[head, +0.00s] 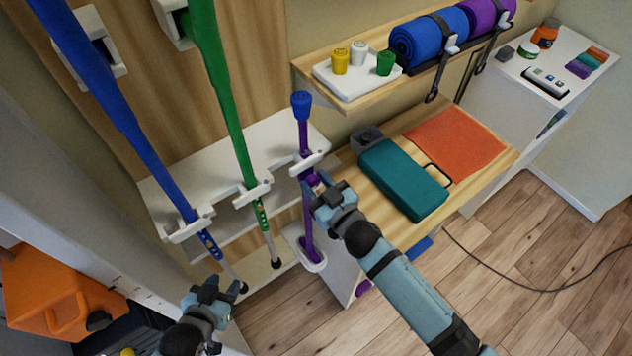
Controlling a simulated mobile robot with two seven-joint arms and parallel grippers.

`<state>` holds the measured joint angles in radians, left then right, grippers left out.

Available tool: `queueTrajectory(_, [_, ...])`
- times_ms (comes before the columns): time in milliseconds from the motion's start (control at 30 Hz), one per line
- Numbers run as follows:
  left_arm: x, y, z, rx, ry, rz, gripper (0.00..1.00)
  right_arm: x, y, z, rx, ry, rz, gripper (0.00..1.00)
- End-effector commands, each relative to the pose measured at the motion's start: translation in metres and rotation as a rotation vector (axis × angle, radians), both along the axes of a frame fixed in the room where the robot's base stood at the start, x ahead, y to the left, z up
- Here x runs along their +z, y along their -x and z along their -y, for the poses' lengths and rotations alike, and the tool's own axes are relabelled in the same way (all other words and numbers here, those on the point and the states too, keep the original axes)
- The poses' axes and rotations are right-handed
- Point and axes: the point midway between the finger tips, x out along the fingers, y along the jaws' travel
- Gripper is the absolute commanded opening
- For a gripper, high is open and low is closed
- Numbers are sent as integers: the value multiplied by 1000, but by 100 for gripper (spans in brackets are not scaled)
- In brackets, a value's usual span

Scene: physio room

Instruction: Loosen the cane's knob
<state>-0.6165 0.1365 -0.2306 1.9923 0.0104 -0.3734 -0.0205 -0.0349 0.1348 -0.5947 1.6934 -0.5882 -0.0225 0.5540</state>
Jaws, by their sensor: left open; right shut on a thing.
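A purple cane (307,232) stands upright in a white holder, its foot in a white cup (311,262) and its blue top (301,104) up by the shelf. Its small purple knob (313,180) sits on the shaft just below the white clip. My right gripper (315,187) is at that knob and shut on it; its fingers partly hide the knob. I cannot tell how far the knob is turned. My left gripper (211,287) is open and empty, low down in front of the rack, well apart from the purple cane.
A blue cane (125,110) and a green cane (228,100) lean in clips left of the purple one. A teal case (403,180) and an orange mat (455,142) lie on the wooden bench at right. An orange box (50,292) is at lower left.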

Motion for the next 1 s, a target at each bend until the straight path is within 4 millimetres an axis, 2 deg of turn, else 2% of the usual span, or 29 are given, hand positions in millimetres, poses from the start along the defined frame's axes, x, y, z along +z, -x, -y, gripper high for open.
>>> queueTrajectory(100, [0, 0, 0, 0, 0, 0, 43, 0, 0, 0, 0, -1, -1, 14])
queueTrajectory(133, [0, 0, 0, 0, 0, 0, 43, 0, 0, 0, 0, -1, -1, 44])
queueTrajectory(200, [0, 0, 0, -1, -1, 0, 43, 0, 0, 0, 0, -1, -1, 60])
queueTrajectory(233, [0, 0, 0, -1, -1, 0, 43, 0, 0, 0, 0, -1, -1, 62])
queueTrajectory(500, [-1, 0, 0, -1, -1, -1, 43, 0, 1, 1, 0, -2, -1, 62])
queueTrajectory(633, [-3, 0, 0, 0, 0, -1, 43, -2, 10, 6, 0, -2, -2, 62])
queueTrajectory(767, [-8, 1, 0, 0, -1, -2, 43, -3, 30, 20, 0, 0, -4, 62])
queueTrajectory(1000, [-18, 1, 2, -5, 2, -7, 43, -3, 77, 51, 1, 0, -3, 62])
